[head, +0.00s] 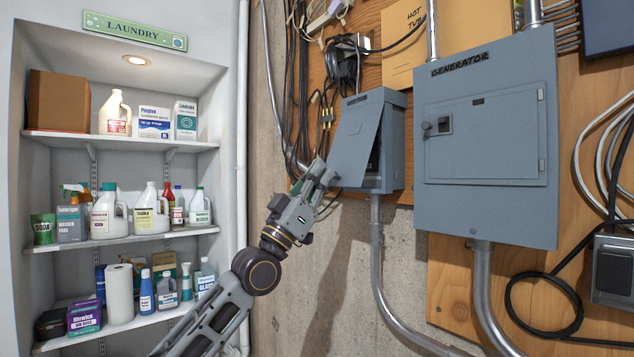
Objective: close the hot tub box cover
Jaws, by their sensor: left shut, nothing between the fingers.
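My left gripper (325,173) is shut and empty at the cover's lower left edge. It looks close to or touching the cover; I cannot tell which. My right gripper is not in view.
The large grey generator panel (487,137) stands right of the small box, its door shut. Black cables (299,80) hang at the upper left of the box. A metal conduit (377,250) runs down below it. Laundry shelves (120,141) with bottles are at the left.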

